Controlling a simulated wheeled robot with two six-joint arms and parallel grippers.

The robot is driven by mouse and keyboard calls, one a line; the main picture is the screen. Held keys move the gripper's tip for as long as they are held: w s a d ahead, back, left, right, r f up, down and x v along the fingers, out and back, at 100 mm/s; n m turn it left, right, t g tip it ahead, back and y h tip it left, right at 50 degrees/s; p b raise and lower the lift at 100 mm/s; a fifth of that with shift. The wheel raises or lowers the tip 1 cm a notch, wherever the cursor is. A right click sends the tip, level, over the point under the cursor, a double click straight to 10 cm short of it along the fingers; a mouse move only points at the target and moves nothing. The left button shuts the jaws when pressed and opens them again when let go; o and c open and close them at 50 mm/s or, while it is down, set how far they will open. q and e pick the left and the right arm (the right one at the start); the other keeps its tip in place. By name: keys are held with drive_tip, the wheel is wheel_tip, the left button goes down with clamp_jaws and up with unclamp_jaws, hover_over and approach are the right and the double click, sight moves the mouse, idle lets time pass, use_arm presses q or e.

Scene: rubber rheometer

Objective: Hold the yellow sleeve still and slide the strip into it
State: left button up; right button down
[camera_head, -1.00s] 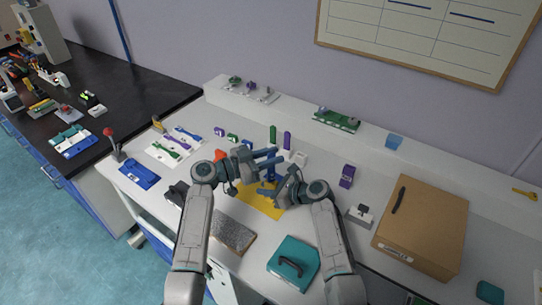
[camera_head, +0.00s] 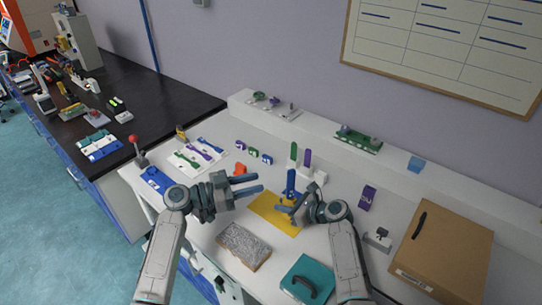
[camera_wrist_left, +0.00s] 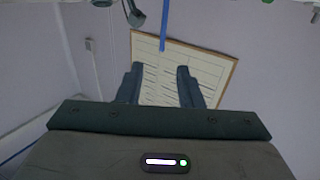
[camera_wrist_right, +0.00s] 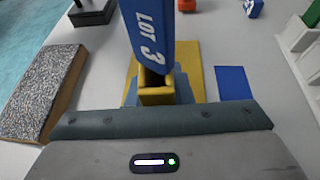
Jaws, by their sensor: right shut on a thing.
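The blue strip (camera_head: 291,182), marked LOT 3 in the right wrist view (camera_wrist_right: 150,35), stands upright. Its lower end is in the mouth of the yellow sleeve (camera_wrist_right: 156,95); how deep it sits I cannot tell. My right gripper (camera_head: 284,210) is shut on the sleeve, with one finger on each side of it in the right wrist view. My left gripper (camera_head: 260,184) is open and empty, to the left of the strip and apart from it. Its spread fingers (camera_wrist_left: 160,86) show only wall and board between them. The sleeve is mostly hidden in the head view.
A yellow mat (camera_head: 264,211) lies under the right gripper. A grey speckled block (camera_head: 243,246) and a teal case (camera_head: 308,279) lie nearer the front. Green and purple strips (camera_head: 307,158) stand in a white holder behind. A cardboard box (camera_head: 441,250) is at the right.

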sight(291, 184)
use_arm(q)
drive_tip(key=x, duration=1.2)
drive_tip(key=shift+w, duration=0.2)
clamp_jaws()
